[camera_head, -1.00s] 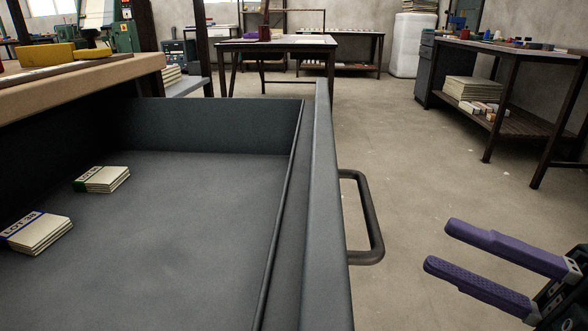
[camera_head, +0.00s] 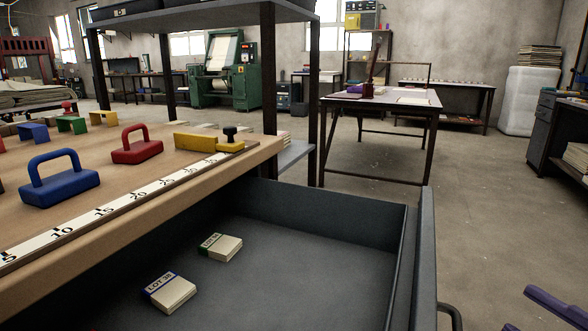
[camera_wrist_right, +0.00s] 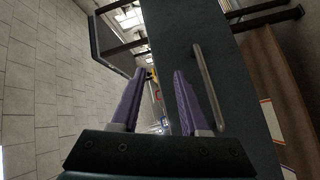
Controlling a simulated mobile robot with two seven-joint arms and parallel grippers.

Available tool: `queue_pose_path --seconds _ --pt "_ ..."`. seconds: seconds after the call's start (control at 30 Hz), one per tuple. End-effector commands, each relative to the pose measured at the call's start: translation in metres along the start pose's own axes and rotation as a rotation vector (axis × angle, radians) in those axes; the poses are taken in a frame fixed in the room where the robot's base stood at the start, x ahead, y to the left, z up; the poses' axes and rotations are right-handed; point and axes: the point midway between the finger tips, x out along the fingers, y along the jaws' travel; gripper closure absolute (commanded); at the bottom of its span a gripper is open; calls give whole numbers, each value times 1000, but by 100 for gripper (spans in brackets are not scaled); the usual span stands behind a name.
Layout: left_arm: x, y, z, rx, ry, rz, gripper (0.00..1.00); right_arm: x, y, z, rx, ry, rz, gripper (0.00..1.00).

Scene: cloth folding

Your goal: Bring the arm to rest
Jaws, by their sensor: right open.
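My right gripper (camera_head: 545,308) shows only in part at the lower right corner of the head view, with purple fingers. In the right wrist view its two purple fingers (camera_wrist_right: 155,100) stand apart with nothing between them. The right gripper is to the right of the open drawer (camera_head: 424,250) and clear of it. The drawer's bar handle (camera_wrist_right: 209,88) lies just right of the fingers in the wrist view, and I see no contact. My left gripper is in neither view.
Two stacks of labelled cards, one blue-edged (camera_head: 170,293) and one green-edged (camera_head: 220,247), lie in the drawer. The worktable (camera_head: 200,190) holds a ruler (camera_head: 110,212), a blue weight (camera_head: 60,183) and a red weight (camera_head: 137,149). Bare floor (camera_head: 480,190) lies right of the drawer.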

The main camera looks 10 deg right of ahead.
Motion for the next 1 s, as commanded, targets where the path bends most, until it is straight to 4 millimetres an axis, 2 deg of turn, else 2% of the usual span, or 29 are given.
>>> queue_pose_path --seconds 0.03,0.2,0.37,0.6,0.83,0.87,1.0 --pt "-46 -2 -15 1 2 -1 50 5 42 -16 63 -64 -18 55" --pt "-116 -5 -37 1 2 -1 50 12 90 -36 307 -314 -118 55" --pt "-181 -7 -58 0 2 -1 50 2 130 -71 540 -536 -234 55" --pt "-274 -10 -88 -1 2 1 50 -41 187 -148 848 -838 -452 55" --pt "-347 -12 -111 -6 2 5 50 -98 246 -229 1025 -1076 -674 55" --pt "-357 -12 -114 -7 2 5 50 -103 255 -236 1034 -1097 -690 55" --pt "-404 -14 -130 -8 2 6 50 -104 300 -251 1026 -1095 -685 55"
